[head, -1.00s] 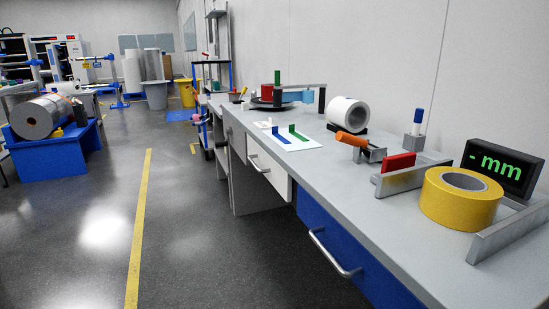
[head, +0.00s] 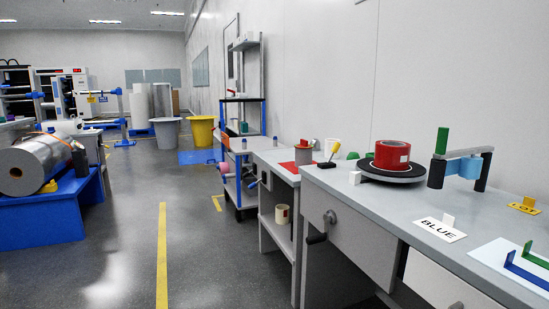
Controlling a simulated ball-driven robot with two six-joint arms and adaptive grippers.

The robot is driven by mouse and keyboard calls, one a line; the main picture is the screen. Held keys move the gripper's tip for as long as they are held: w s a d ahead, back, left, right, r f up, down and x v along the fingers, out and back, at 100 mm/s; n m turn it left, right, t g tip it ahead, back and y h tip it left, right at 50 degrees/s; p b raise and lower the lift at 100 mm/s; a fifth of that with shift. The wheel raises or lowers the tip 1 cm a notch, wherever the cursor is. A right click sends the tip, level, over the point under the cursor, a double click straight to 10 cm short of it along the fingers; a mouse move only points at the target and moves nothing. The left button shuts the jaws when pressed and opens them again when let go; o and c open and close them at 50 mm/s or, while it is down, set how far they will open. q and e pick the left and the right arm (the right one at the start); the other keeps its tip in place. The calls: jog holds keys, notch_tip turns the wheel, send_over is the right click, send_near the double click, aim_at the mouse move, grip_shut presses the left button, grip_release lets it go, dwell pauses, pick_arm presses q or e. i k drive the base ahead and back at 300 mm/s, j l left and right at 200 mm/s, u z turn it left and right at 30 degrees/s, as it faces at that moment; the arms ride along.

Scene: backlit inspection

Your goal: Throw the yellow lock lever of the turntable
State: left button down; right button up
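The turntable (head: 384,178), a dark round disc with a light rim, stands on the grey bench at the right. A red roll (head: 392,154) sits on its middle. A slanted yellow lever (head: 334,149) rises from a dark foot just left of the turntable, near the bench's far end. Whether it joins the turntable cannot be told. A small white block (head: 355,178) is at the turntable's front left. Neither of my grippers shows.
The grey bench (head: 330,184) runs along the right wall. On it are a BLUE card (head: 440,229), a green-topped blue-and-black stand (head: 460,168) and a yellow tag (head: 525,205). A blue cart (head: 240,180) stands beyond. The floor (head: 215,265) left of the bench is clear.

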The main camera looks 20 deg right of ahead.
aim_at(335, 149)
jog(key=i+z, duration=0.15)
jog(key=i, duration=0.5)
jog(key=i+j+z, duration=0.15)
jog(key=i, duration=0.5)
